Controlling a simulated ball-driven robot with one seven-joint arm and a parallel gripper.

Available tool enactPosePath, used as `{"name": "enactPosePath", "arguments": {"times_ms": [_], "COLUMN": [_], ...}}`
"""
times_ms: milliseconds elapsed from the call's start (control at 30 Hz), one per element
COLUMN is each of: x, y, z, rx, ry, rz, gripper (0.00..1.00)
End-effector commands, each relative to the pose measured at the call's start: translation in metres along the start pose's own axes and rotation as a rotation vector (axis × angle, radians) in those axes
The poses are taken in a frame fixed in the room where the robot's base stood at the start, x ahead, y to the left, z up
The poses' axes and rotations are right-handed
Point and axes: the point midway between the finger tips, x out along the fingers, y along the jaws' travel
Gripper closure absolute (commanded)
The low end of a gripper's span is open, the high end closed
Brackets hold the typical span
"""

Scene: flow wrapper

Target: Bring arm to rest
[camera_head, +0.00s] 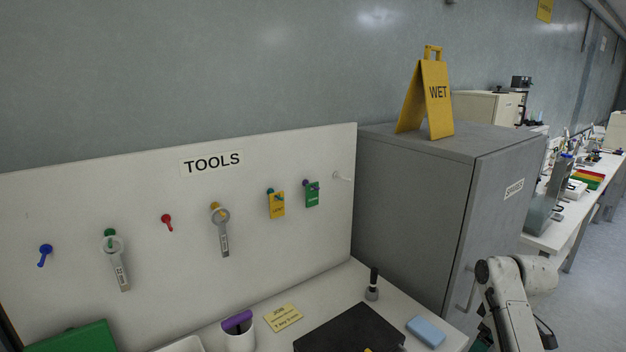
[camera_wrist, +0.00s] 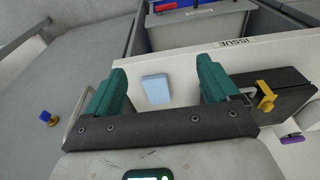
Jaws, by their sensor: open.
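My gripper (camera_wrist: 160,92) shows in the wrist view with its two green fingers spread wide apart. Nothing is held between them. A light blue block (camera_wrist: 157,89) lies on the white surface beyond the fingers and shows in the gap between them. The same blue block (camera_head: 426,332) lies at the front right of the white bench in the head view. My arm (camera_head: 508,300) stands at the right of the head view, in front of the grey cabinet; the gripper itself is out of that view.
A grey cabinet (camera_head: 410,200) bears a yellow WET sign (camera_head: 429,98). A white tool board (camera_head: 75,210) holds wrenches and tags on pegs. The bench bears a dark mat (camera_head: 350,330), a purple-topped cup (camera_head: 239,338) and a black-handled item (camera_head: 373,285).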

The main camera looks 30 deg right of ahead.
Motion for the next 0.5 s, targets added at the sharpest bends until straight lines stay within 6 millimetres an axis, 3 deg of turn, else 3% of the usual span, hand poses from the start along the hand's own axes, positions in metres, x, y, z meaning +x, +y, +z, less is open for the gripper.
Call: {"name": "enactPosePath", "arguments": {"times_ms": [267, 500], "x": [0.027, 0.061], "y": [-0.049, -0.125], "z": [-0.014, -0.019], "rx": [0.005, 0.021], "ry": [0.011, 0.016], "rz": [-0.021, -0.047], "gripper": [0.12, 0.12]}}
